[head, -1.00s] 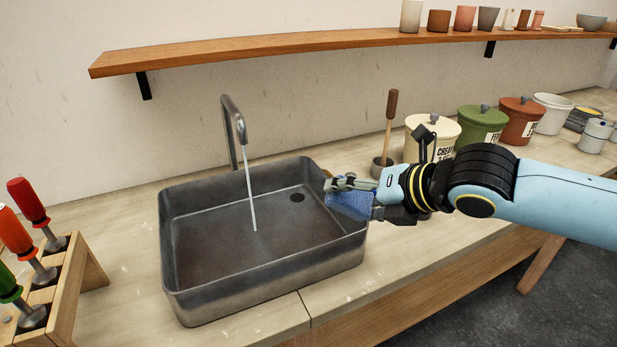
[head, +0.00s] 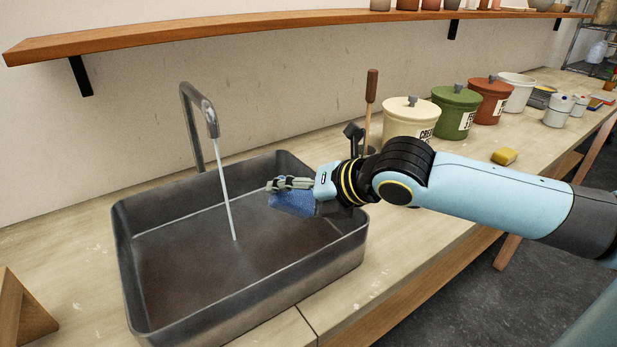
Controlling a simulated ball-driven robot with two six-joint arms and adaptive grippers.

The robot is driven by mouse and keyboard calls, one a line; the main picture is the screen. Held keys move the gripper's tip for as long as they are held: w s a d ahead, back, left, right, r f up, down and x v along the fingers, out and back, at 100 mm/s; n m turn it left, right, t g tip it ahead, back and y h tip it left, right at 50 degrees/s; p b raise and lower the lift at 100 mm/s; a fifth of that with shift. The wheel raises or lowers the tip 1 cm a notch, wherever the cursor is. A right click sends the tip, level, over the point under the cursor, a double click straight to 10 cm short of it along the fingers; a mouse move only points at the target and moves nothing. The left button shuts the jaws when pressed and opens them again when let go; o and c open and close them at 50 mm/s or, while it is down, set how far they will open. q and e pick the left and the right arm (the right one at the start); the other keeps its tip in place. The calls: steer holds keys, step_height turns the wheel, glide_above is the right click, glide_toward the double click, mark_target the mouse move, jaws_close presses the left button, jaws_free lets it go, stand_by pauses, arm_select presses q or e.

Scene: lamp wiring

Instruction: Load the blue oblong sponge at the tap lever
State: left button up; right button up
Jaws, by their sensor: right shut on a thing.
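The blue oblong sponge (head: 294,204) is held in my right gripper (head: 284,190), over the right side of the metal sink (head: 315,275). The gripper is shut on the sponge, with its fingers across the sponge's upper edge. The tap (head: 193,115) stands at the back of the sink, left of the gripper. A thin stream of water (head: 226,190) runs from its spout into the basin. The sponge is to the right of the stream and apart from it. I cannot make out a separate tap lever. My left gripper is not in view.
Cream (head: 411,122), green (head: 456,112) and red-brown (head: 490,100) lidded pots stand behind my right arm. A yellow sponge (head: 504,157) lies on the worktop. A wooden shelf (head: 230,30) runs along the wall. The worktop left of the sink is mostly clear.

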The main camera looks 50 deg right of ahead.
steer(key=w, duration=0.1)
steer(key=w+a+b, duration=0.1)
steer(key=w+f+b, duration=0.1)
steer(key=shift+w+a, duration=0.25)
steer(key=shift+w, duration=0.1)
arm_select(q)
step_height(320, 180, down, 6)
steer(key=b, duration=0.3)
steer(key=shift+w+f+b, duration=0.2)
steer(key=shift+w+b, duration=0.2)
arm_select(e)
steer(key=w+a+f, duration=0.1)
steer(key=w+a, duration=0.2)
steer(key=w, duration=0.4)
steer(key=shift+f, duration=0.15)
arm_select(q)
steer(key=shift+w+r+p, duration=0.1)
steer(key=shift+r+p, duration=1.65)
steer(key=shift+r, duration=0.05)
arm_select(e)
steer(key=shift+s+d, duration=0.5)
steer(key=shift+s, duration=0.7)
steer(key=shift+s+d, duration=0.55)
steer(key=shift+s, duration=0.7)
steer(key=shift+s+d, duration=0.5)
steer(key=shift+s, duration=0.7)
